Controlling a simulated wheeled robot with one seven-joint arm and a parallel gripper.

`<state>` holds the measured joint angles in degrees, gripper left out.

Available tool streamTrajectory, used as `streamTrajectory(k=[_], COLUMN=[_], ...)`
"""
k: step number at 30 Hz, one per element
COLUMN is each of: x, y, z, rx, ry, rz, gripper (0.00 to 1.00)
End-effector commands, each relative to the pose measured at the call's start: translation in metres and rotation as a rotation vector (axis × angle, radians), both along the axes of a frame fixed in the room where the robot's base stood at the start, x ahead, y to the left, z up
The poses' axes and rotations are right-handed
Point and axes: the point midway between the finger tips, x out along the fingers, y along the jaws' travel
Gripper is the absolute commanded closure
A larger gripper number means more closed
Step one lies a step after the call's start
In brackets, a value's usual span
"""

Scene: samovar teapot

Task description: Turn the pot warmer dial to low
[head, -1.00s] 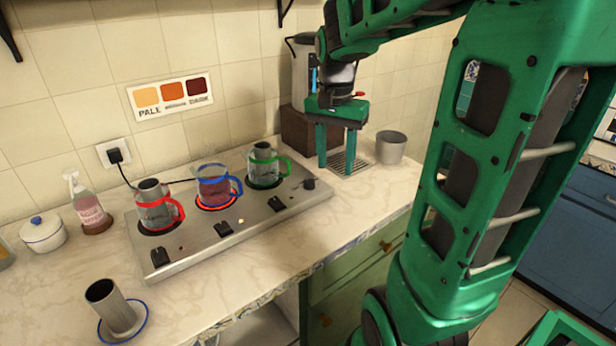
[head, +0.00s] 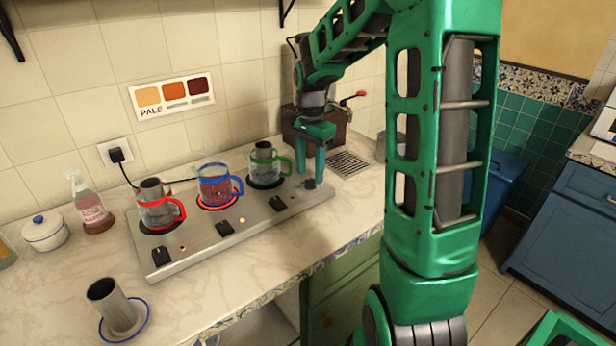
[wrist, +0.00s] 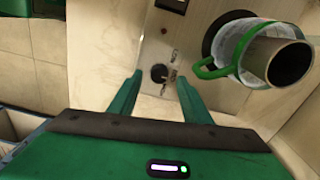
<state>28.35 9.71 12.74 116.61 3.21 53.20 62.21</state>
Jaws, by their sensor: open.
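The pot warmer (head: 190,250) is a long metal plate on the counter. Its round black dial (wrist: 159,73) shows in the wrist view between my fingertips, with small printed labels around it that I cannot read clearly. In the head view the dial (head: 309,184) sits at the plate's right end. My gripper (wrist: 157,84) is open, pointing down over the dial with a finger on either side, and I cannot tell if they touch it. In the head view my gripper (head: 310,172) stands right of the green-handled pot (head: 264,167).
A blue-handled pot (head: 214,186) stands on a red-glowing ring, beside a red-handled pot (head: 156,212). Black rocker switches (head: 223,228) line the plate's front. A metal cup (head: 112,305), white sugar bowl (head: 44,233) and spray bottle (head: 88,205) stand left.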

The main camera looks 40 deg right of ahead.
Motion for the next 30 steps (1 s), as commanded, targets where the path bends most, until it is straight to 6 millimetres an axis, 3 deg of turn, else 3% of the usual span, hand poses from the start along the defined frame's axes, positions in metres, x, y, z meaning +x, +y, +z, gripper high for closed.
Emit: streamTrajectory(k=[6,17,22,30], x=[0.0,0.0,0.0,0.001], y=[0.0,0.0,0.0,0.0], z=[-0.021,-0.025,-0.025,-0.024], rx=[0.0,-0.001,-0.001,0.0], ry=[0.001,0.0,-0.001,-0.003], rz=[0.0,0.0,0.0,0.013], gripper=[0.56,0.56,0.97,0.97])
